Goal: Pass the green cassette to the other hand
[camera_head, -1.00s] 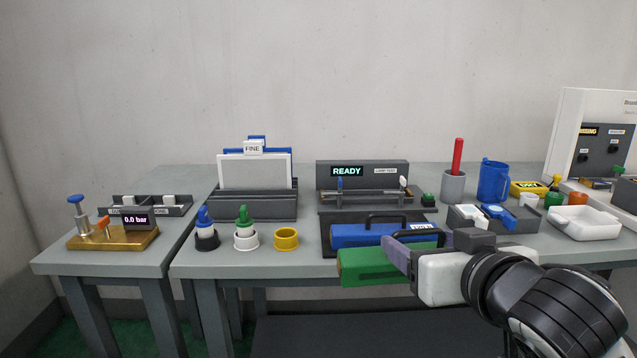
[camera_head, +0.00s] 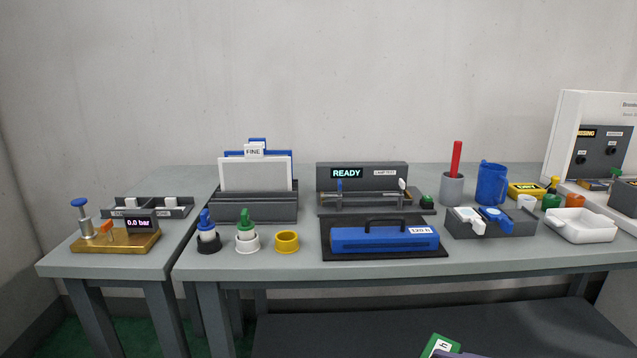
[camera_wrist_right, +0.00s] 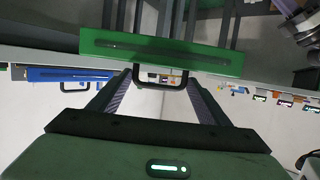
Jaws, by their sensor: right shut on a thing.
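The green cassette (camera_wrist_right: 160,52) hangs by its dark handle (camera_wrist_right: 160,77) in my right gripper (camera_wrist_right: 160,84), whose two fingers close on the handle in the right wrist view. In the head view only a corner of the green cassette (camera_head: 438,345) shows at the bottom edge, with a white label, below and in front of the table. A sliver of purple beside it looks like my right gripper's finger. A purple and grey part at the upper right of the wrist view may belong to my left arm; its jaws cannot be made out. My left gripper is not in the head view.
A blue cassette (camera_head: 384,240) lies on a black mat (camera_head: 330,252) at the table's front. Several capped bottles, a yellow ring (camera_head: 287,241), a grey two-part box (camera_head: 506,229) and a white tray (camera_head: 581,228) stand along the table (camera_head: 300,264). The space before the table looks clear.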

